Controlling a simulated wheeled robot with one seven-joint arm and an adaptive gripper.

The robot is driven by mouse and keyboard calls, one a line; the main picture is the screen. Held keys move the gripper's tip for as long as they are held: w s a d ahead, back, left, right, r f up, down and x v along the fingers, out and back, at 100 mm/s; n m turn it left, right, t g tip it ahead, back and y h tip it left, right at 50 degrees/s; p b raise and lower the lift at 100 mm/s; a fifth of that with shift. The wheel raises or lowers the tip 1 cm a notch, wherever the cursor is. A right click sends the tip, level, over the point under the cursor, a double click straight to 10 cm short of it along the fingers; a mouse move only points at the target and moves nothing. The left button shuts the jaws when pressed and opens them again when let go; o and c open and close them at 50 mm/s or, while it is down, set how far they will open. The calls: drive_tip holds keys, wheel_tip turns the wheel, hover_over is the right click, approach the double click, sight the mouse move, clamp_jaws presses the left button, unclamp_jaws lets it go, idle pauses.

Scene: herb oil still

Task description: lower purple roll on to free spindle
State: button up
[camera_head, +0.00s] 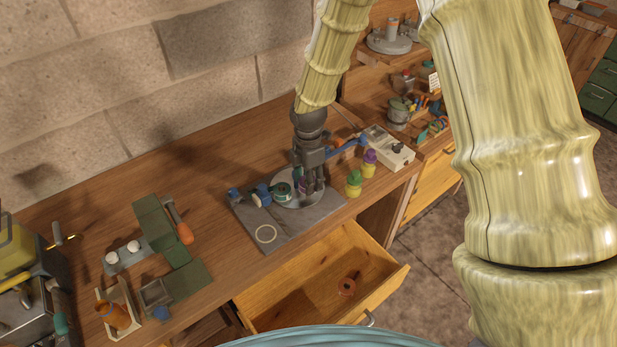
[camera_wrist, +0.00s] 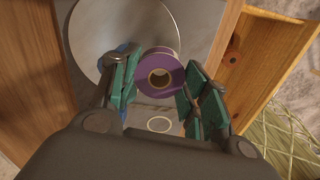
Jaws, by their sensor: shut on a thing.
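The purple roll (camera_wrist: 149,62) is a short ring with a tan core, between the green finger pads of my gripper (camera_wrist: 155,88) in the wrist view. My gripper is shut on it, and the roll's open hole faces the camera. In the head view my gripper (camera_head: 310,188) points down over a round grey plate (camera_head: 292,203) on a dark grey slab, and only a sliver of purple shows by the fingers.
A pale yellow ring (camera_head: 266,234) lies on the slab's front. An open drawer (camera_head: 300,300) juts out in front, with an orange-brown roll (camera_head: 347,287) inside.

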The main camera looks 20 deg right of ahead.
drive_tip(key=shift+f, duration=0.3)
drive_tip(key=shift+f+b, duration=0.3)
drive_tip(key=shift+f, duration=0.2)
drive_tip(key=shift+f, duration=0.3)
idle(0.3)
drive_tip(key=shift+f+b, duration=0.3)
drive_tip(key=shift+f, duration=0.3)
drive_tip(key=shift+w, duration=0.1)
idle(0.3)
drive_tip(key=o, duration=1.1)
drive_tip(key=shift+r, duration=0.1)
drive_tip(key=shift+c, duration=0.2)
drive_tip(key=shift+c, duration=0.2)
